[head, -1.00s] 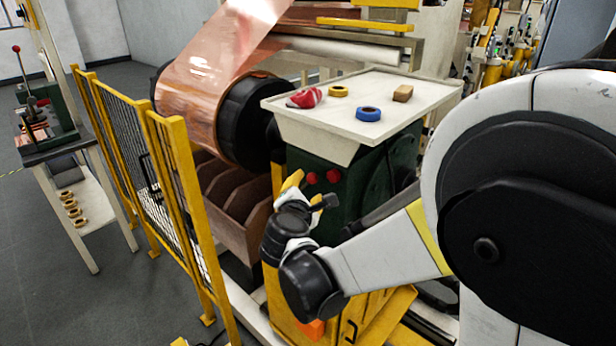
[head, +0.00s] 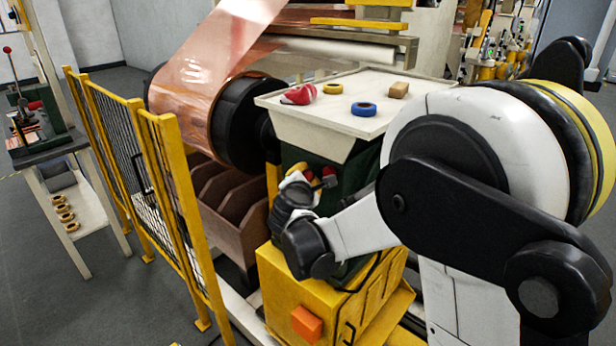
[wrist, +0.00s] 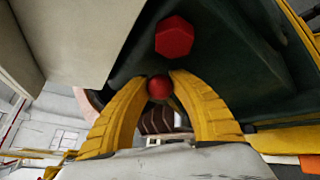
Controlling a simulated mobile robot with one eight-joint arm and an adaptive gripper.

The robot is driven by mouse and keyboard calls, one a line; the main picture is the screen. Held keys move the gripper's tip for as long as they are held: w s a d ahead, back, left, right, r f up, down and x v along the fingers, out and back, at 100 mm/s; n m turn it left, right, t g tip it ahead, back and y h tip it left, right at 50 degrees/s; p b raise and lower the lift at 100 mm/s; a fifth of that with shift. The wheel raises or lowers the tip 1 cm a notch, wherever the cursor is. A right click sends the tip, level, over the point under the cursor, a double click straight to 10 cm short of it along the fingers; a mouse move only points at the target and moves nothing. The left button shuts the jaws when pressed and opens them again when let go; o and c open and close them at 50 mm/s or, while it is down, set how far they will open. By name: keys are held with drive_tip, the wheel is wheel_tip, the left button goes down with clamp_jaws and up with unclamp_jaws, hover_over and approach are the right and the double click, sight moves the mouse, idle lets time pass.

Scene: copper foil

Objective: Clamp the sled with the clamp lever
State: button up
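My gripper (head: 310,175) is in front of the dark green machine body (head: 352,172), below the white tray top. In the wrist view its two yellow fingers (wrist: 159,74) are parted, with a round red knob (wrist: 159,87) showing between their tips. I cannot tell whether the fingers touch it. A larger red hexagonal knob (wrist: 175,37) is just beyond the tips on the dark green surface. In the head view red also shows beside the gripper (head: 329,171). I cannot make out which part is the clamp lever, and I cannot identify the sled.
The white tray top (head: 385,118) holds a red-and-white item, tape rolls and a block, close above the gripper. A copper roll (head: 190,100) and brown divided bin (head: 229,205) are left. A yellow fence (head: 182,215) stands farther left. A yellow cabinet (head: 290,290) is below.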

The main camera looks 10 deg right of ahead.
sight(285, 154)
drive_tip(key=shift+r, duration=0.1)
clamp_jaws()
drive_tip(key=shift+w+a+r+p, duration=0.3)
drive_tip(key=shift+w+r+p, duration=0.05)
drive_tip(key=shift+p, duration=0.25)
drive_tip(key=w+a+r+n+g+p, duration=0.1)
drive_tip(key=w, duration=0.1)
drive_tip(key=w+a+r+n+g+p, duration=0.1)
drive_tip(key=w+a+p, duration=0.1)
drive_tip(key=w+a+n+g+h+p, duration=0.1)
drive_tip(key=w+p, duration=0.1)
drive_tip(key=shift+w+a+r+n+g, duration=0.1)
drive_tip(key=shift+a+r+n+g, duration=0.1)
drive_tip(key=shift+r+n+g, duration=0.15)
drive_tip(key=shift+w+a+n+g+h+p, duration=0.4)
drive_tip(key=shift+w+a+p, duration=0.25)
drive_tip(key=shift+w, duration=0.2)
drive_tip(key=o, duration=1.1)
unclamp_jaws()
drive_tip(key=shift+s, duration=0.1)
